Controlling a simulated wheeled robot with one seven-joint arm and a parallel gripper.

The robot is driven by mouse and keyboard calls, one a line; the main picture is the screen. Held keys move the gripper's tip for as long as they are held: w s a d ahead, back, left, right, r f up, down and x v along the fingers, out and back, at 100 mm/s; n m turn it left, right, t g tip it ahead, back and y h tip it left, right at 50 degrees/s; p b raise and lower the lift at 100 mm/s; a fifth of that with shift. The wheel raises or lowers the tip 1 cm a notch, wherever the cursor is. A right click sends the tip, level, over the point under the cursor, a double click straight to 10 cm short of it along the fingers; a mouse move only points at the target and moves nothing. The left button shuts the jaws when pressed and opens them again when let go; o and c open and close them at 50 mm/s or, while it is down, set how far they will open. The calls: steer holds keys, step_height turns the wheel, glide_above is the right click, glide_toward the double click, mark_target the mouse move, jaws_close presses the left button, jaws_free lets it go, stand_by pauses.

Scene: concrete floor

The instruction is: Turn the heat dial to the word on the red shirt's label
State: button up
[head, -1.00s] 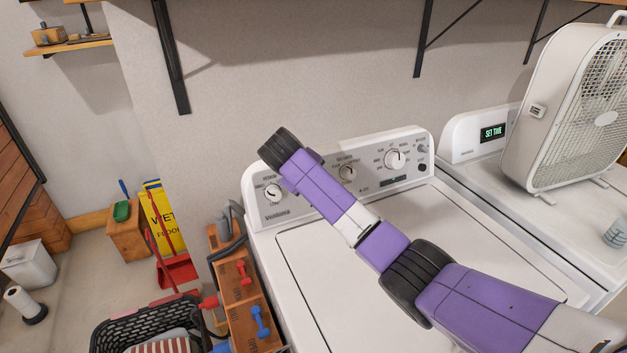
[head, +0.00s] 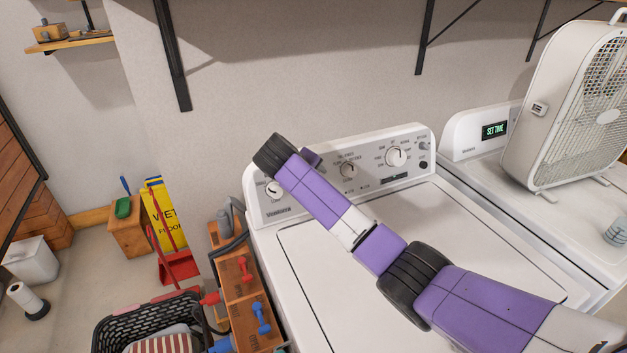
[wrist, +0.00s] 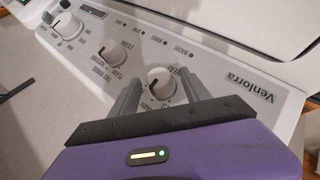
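The white washer control panel (head: 320,175) carries three round dials: a left dial (head: 273,189) by the brand name, a middle dial (head: 348,169) and a right dial (head: 396,156). In the wrist view, upside down, my gripper (wrist: 160,80) is open, with one finger on each side of the left dial (wrist: 161,86); contact cannot be told. In the head view my wrist hides the fingers. A red-and-white striped cloth (head: 162,344) lies in the basket, partly cut off; no label shows.
The black laundry basket (head: 110,322) stands on the floor at lower left. A wooden crate (head: 245,292) with dumbbells is beside the washer. A second machine (head: 545,200) bearing a fan (head: 567,115) stands at right. Shelf brackets (head: 172,55) hang above the panel.

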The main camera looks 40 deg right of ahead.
steer(key=b+v, duration=0.1)
steer(key=v, duration=0.6)
steer(key=shift+s+a+r, duration=0.15)
steer(key=shift+a+r, duration=0.1)
steer(key=shift+r, duration=0.05)
stand_by(0.4)
